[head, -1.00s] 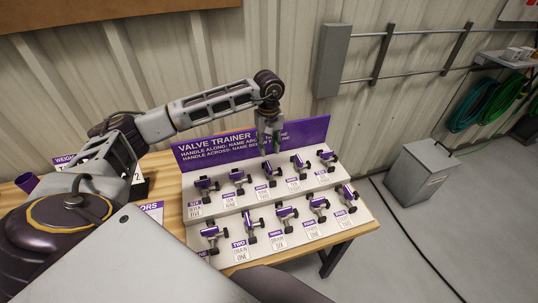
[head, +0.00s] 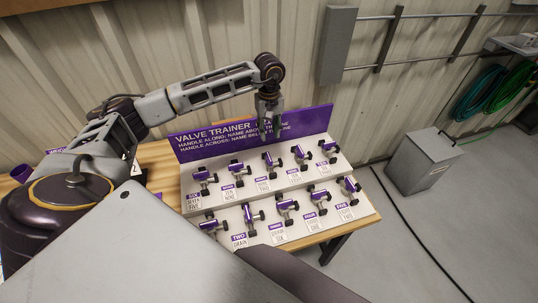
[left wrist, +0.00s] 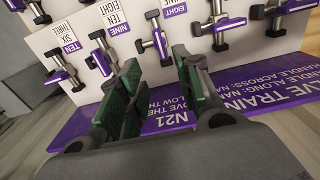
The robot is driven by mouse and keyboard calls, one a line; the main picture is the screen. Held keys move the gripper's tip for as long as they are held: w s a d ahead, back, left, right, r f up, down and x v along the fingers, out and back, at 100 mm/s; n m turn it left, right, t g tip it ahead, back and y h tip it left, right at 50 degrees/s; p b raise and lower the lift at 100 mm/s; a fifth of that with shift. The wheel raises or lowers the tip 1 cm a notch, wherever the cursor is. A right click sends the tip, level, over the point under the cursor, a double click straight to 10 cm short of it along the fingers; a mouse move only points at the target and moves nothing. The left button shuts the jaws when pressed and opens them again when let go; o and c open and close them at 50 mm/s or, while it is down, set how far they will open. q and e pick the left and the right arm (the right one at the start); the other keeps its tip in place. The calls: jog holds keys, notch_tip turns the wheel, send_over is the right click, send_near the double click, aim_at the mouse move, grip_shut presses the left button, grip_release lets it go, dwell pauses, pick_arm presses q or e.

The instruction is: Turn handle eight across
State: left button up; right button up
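The valve trainer board (head: 340,200) holds two rows of valves with purple handles. The valve labelled eight (head: 270,159) is the middle one of the back row. In the left wrist view its purple handle (left wrist: 160,42) lies just beyond the fingertips and runs nearly up and down the picture. My left gripper (head: 269,108) is above and behind it, in front of the purple header sign. In the left wrist view the green-padded fingers (left wrist: 157,65) are apart, with nothing between them. My right gripper is not in view.
Other valves stand close on both sides, such as nine (left wrist: 103,55) and ten (left wrist: 62,68). The wooden table (head: 158,160) shows at the board's left. A grey bin (head: 422,162) stands on the floor at right. The ribbed wall is behind.

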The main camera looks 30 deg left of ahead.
aim_at(269, 156)
pick_arm(q)
jog(key=shift+f+p, duration=1.45)
jog(key=shift+f, duration=5.2)
jog(key=shift+c, duration=0.4)
grip_shut()
